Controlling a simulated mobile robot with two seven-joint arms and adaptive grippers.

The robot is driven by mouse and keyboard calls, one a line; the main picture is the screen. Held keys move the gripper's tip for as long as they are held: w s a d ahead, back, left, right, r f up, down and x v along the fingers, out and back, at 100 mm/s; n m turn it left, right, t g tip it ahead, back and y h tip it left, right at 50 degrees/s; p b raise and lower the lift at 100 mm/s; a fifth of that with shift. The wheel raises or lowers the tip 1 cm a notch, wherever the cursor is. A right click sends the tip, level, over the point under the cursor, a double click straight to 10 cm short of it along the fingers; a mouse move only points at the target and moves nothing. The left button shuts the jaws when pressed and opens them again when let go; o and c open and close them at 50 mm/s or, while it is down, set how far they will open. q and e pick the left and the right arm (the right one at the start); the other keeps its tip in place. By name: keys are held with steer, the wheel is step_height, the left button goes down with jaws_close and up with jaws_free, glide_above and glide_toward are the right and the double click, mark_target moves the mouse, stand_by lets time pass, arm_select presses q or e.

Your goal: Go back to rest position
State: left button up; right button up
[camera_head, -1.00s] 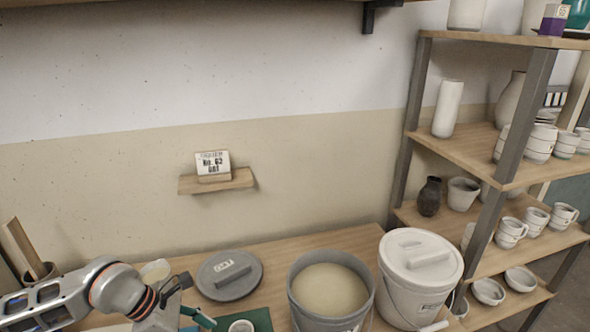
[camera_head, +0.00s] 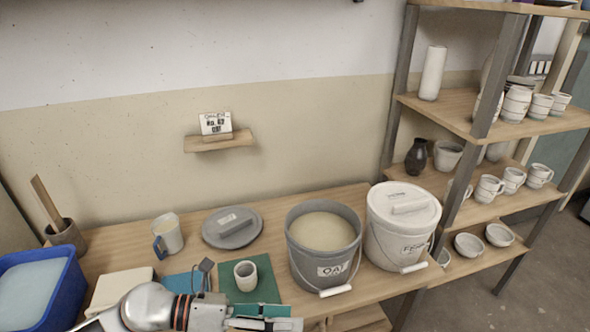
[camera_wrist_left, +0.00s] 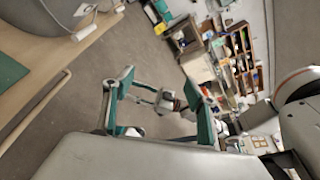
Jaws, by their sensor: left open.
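My left gripper (camera_head: 265,317) is at the bottom of the head view, near the table's front edge, below the green mat (camera_head: 262,285). In the left wrist view its teal fingers (camera_wrist_left: 160,95) stand apart with nothing between them. A grey bucket (camera_head: 324,240) labelled OAT, full of beige glaze, stands open on the table. Its grey lid (camera_head: 231,229) appears to be the one lying flat to its left. A white lidded bucket (camera_head: 402,225) stands to the right. A small cup (camera_head: 245,276) sits on the green mat. My right gripper is not clearly seen in the head view.
A blue tub (camera_head: 60,300), a pot with a wooden tool (camera_head: 64,235), a pitcher (camera_head: 167,235) and folded cloth (camera_head: 120,287) occupy the table's left. A shelf rack (camera_head: 470,115) with pottery stands at right. Floor shows beyond the table's right front.

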arm_select(q)
steer(key=w+r+n+t+h, duration=0.1)
steer(key=w+r+n+t, duration=0.25)
steer(key=n+t, duration=0.8)
steer(key=w+a+f+n+t+y, duration=0.25)
steer(key=a+f+n+y, duration=0.3)
steer(key=n, duration=0.75)
steer(key=s+a+f+n+g+y, duration=0.1)
steer(key=s+a+f+n+y, duration=0.1)
steer(key=s+a+f+n, duration=0.2)
steer(key=s+a+f+n+g+y, duration=0.2)
steer(key=f+n, duration=0.4)
steer(key=f, duration=0.5)
steer(key=s+a+f+n+g+y, duration=0.2)
steer(key=s+a+f+n+y, duration=0.2)
steer(key=s+a+f+n, duration=0.1)
step_height(320, 180, down, 2)
steer(key=shift+s+a+f, duration=0.25)
steer(key=shift+s+a, duration=0.4)
